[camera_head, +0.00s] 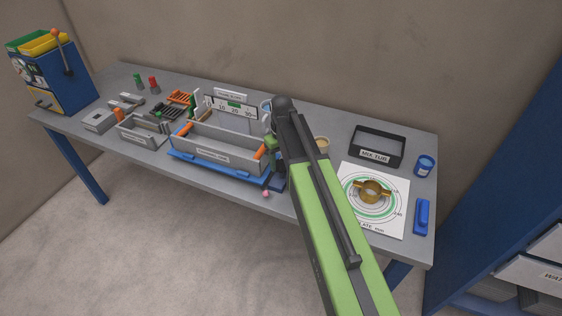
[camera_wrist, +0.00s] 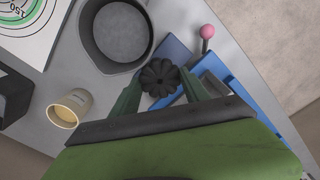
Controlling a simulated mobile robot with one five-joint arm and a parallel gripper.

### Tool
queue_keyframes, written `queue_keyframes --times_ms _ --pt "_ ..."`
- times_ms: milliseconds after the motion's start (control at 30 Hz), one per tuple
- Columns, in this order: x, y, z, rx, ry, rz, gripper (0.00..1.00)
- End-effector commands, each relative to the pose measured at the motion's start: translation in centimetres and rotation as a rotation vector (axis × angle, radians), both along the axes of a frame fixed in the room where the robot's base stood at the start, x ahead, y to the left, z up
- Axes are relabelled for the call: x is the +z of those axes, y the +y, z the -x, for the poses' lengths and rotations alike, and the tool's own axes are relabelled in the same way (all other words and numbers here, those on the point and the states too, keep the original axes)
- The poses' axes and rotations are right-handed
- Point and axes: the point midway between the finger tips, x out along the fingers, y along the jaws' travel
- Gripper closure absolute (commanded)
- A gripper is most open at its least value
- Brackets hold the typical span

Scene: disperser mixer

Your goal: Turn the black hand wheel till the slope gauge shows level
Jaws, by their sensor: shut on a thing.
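In the wrist view the black hand wheel (camera_wrist: 159,78), a small scalloped knob, sits between the two dark green fingers of my gripper (camera_wrist: 163,76), which is shut on it. In the head view my gripper (camera_head: 272,146) is at the right end of the grey trough, and my arm hides most of it; I cannot make out the wheel there. The slope gauge (camera_head: 231,107) is a white scale with 10, 20, 30 and a green mark, standing behind the trough. Its pointer reading is too small to tell.
The grey trough (camera_head: 212,150) with orange ends stands on a blue base (camera_head: 190,167). A pink ball knob (camera_wrist: 207,31) sticks out near the wheel. A dark round pot (camera_wrist: 113,62) and a beige cup (camera_wrist: 62,115) stand close by. The mix tub (camera_head: 377,157) is further right.

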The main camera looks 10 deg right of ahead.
Motion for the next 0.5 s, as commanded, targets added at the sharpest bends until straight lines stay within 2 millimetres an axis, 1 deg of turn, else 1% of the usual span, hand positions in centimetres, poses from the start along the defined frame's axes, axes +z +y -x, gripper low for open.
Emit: queue_keyframes --times_ms 500 --pt "-0.02 -0.03 0.01 0.377 0.000 0.001 0.87"
